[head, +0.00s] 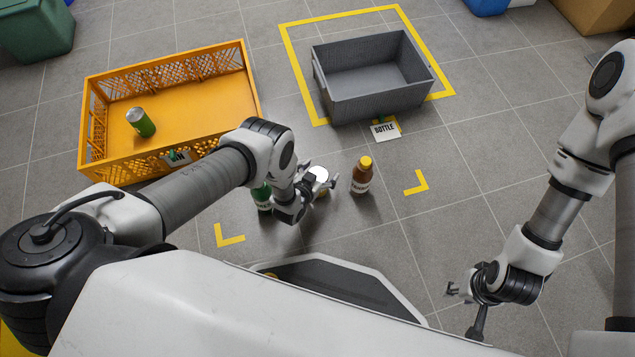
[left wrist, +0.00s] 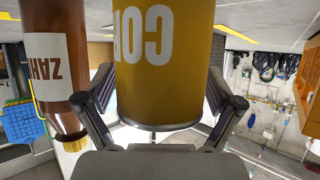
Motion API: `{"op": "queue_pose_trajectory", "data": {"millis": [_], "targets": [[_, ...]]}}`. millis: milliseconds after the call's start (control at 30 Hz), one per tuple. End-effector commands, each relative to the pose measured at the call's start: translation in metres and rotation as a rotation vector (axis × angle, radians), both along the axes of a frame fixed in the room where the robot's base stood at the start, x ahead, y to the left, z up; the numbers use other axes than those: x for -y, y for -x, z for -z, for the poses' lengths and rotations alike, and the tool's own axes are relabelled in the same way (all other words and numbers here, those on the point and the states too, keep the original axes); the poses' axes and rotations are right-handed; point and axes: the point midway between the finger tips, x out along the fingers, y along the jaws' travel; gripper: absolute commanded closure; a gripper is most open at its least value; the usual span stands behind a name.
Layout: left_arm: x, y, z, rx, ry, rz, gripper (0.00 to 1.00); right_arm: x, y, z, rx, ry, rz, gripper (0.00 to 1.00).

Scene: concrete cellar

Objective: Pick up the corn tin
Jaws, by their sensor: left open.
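The corn tin (left wrist: 160,70) is yellow with white lettering and fills the middle of the left wrist view, where it appears upside down. In the head view only its pale top (head: 319,175) and a little of its side show; my gripper hides the rest. My left gripper (head: 309,187) is open, low by the floor, with one finger on each side of the tin. The wrist view does not clearly show whether the fingers touch it. My right gripper (head: 460,291) is away to the right above bare floor; its fingers are too small to judge.
A brown bottle (head: 361,177) with a yellow cap stands just right of the tin. A green bottle (head: 263,199) is partly hidden left of my gripper. An orange crate (head: 95,125) holds a green can (head: 142,123). A grey crate (head: 375,103) is empty beside a BOTTLE sign (head: 385,131).

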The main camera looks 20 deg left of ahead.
Motion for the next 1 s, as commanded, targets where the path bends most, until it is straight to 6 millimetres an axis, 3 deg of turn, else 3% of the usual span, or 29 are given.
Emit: {"op": "queue_pose_trajectory", "data": {"millis": [33,67,200,233,567,800,1000], "targets": [[0.000,0.000,-0.001,0.000,0.000,0.000,0.08,0.000,0.000,-0.001,0.000,0.000,0.000,0.60],[0.000,0.000,-0.001,0.000,0.000,0.000,0.15,0.000,0.000,-0.001,0.000,0.000,0.000,0.60],[0.000,0.000,-0.001,0.000,0.000,0.000,0.64,0.000,0.000,-0.001,0.000,0.000,0.000,0.60],[0.000,0.000,-0.001,0.000,0.000,0.000,0.69,0.000,0.000,-0.001,0.000,0.000,0.000,0.60],[0.000,0.000,-0.006,0.000,0.000,0.000,0.70,0.000,0.000,-0.005,0.000,0.000,0.000,0.60],[0.000,0.000,-0.061,-0.001,0.000,0.000,0.70,0.000,0.000,-0.039,0.000,0.000,0.000,0.60],[0.000,-0.003,-0.101,0.000,0.000,-0.001,0.70,0.000,0.000,-0.056,0.000,0.000,0.000,0.60]]}}
